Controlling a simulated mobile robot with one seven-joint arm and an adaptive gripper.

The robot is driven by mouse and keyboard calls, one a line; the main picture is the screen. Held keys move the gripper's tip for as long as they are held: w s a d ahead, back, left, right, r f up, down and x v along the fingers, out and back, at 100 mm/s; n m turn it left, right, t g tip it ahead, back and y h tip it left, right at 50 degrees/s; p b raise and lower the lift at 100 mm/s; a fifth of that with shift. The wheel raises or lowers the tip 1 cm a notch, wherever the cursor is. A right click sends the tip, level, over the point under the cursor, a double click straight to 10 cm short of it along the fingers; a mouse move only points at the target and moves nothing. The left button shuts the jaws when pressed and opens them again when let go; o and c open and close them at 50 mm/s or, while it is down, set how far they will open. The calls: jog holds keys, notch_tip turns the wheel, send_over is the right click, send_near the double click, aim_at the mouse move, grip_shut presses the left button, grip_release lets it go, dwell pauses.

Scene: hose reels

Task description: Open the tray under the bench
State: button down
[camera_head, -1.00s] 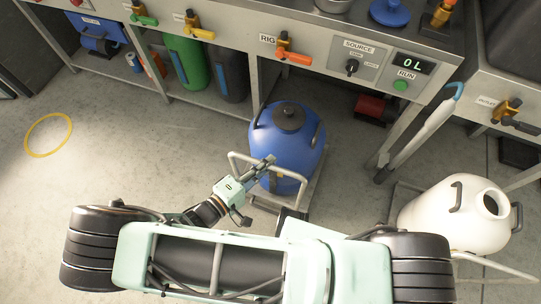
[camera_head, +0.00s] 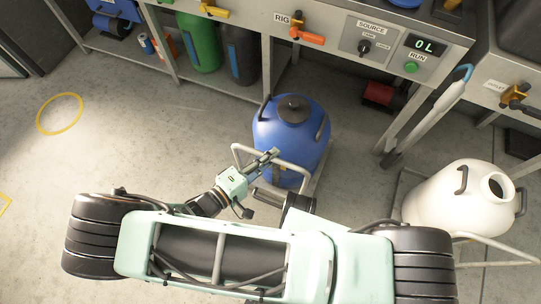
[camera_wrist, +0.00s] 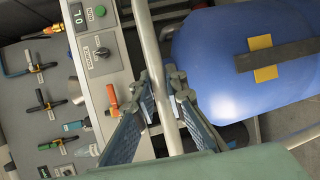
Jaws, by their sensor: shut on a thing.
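A blue drum (camera_head: 275,130) with a dark lid stands upright on the floor just in front of the bench (camera_head: 350,27). My gripper (camera_head: 272,155) is shut on this handle. In the wrist view the tube (camera_wrist: 163,90) runs between the two fingers of my gripper (camera_wrist: 166,108), beside the drum (camera_wrist: 225,70). No other tray shows under the bench.
A white tank (camera_head: 450,205) in a tube frame stands close on the right. A hose wand (camera_head: 425,120) leans at the bench. Green (camera_head: 198,42) and dark (camera_head: 238,50) cylinders stand under the bench. The floor at left is clear, with a yellow ring (camera_head: 60,114).

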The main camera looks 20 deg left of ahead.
jog(key=c, duration=1.9)
grip_release()
jog(key=shift+c, duration=0.2)
